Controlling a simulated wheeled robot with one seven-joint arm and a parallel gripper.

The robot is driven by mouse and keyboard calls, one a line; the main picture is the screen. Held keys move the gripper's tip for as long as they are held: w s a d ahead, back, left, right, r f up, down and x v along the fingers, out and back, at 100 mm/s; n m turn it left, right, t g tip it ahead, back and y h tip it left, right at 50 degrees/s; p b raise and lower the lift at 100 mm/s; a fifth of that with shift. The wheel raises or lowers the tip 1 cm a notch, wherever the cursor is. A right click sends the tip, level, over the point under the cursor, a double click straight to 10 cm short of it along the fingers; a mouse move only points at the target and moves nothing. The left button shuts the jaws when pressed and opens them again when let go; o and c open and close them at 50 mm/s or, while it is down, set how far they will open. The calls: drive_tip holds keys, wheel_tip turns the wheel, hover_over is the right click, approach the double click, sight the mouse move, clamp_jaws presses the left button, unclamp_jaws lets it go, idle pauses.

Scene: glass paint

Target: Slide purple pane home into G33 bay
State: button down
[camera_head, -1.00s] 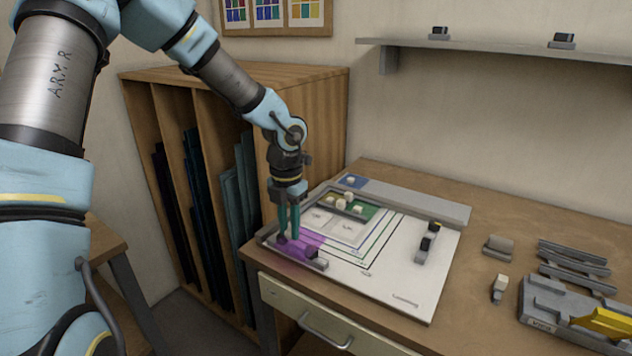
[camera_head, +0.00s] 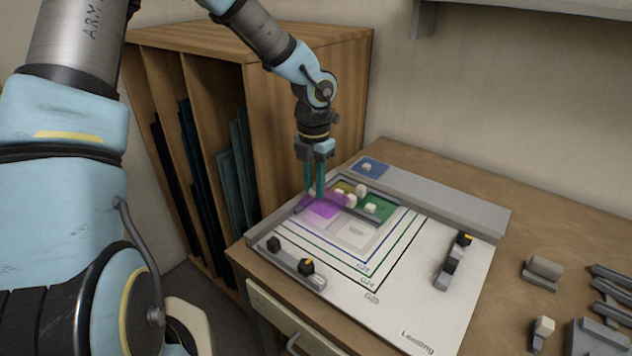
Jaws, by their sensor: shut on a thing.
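The purple pane (camera_head: 325,208) is translucent and lies on or just above the white board (camera_head: 462,292), at the left part of the nested outlines. My gripper (camera_head: 313,194) points down with its teal fingers at the pane's far left edge, shut on it. The pane's far side is close to an olive pane (camera_head: 343,187) and a green pane (camera_head: 380,209); I cannot tell if they touch. A pale outlined bay (camera_head: 358,233) shows on the near right side of the purple pane. The outline labels are too small to read surely, so I cannot pick out G33.
Pale blocks (camera_head: 361,191) sit on the panes. A grey rail with black knobs (camera_head: 297,267) lies along the board's near left edge, and another knobbed bar (camera_head: 453,262) on its right. A blue pane (camera_head: 370,167) is at the back. The board's front is clear.

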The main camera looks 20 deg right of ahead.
sight(314, 195)
drive_tip(key=shift+f+b, duration=2)
drive_tip(key=shift+b, duration=0.3)
drive_tip(key=shift+f, duration=0.6)
drive_tip(key=shift+f+p, duration=0.1)
drive_tip(key=shift+p, duration=0.35)
drive_tip(key=shift+w+d+p, duration=0.25)
drive_tip(key=shift+w+p, duration=0.2)
drive_tip(key=shift+w, duration=0.35)
drive_tip(key=c, duration=0.9)
unclamp_jaws()
drive_tip(key=shift+o, duration=1.4)
drive_tip(key=shift+r, duration=0.25)
drive_tip(key=shift+w+r+p, duration=0.1)
drive_tip(key=shift+r+p, duration=0.6)
drive_tip(key=shift+p, duration=0.2)
drive_tip(key=shift+r+p, duration=1.35)
drive_tip(key=shift+r, duration=0.1)
drive_tip(key=shift+s+r, duration=0.2)
drive_tip(key=shift+r, duration=0.95)
